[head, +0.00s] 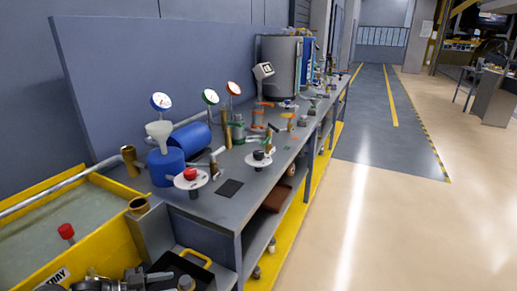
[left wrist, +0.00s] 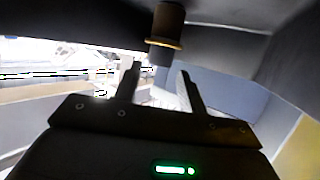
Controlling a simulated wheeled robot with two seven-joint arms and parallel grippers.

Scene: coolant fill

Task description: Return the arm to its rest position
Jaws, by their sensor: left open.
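My left gripper (left wrist: 160,88) shows in the left wrist view with its two dark fingers apart and nothing between them. A dark brown cylinder with a brass-coloured rim (left wrist: 166,30) is beyond the fingertips, apart from them as far as I can tell. In the head view, I cannot clearly make out the left gripper. A white funnel (head: 159,131) stands in the top of a blue container (head: 166,170) on the grey workbench (head: 222,206). My right gripper is in neither view.
A yellow-walled tray (head: 100,246) holding a red-capped part (head: 66,231) is at the lower left. A red knob on a white disc (head: 190,177), a blue drum (head: 190,138) and several gauges crowd the bench. The floor (head: 400,220) at right is clear.

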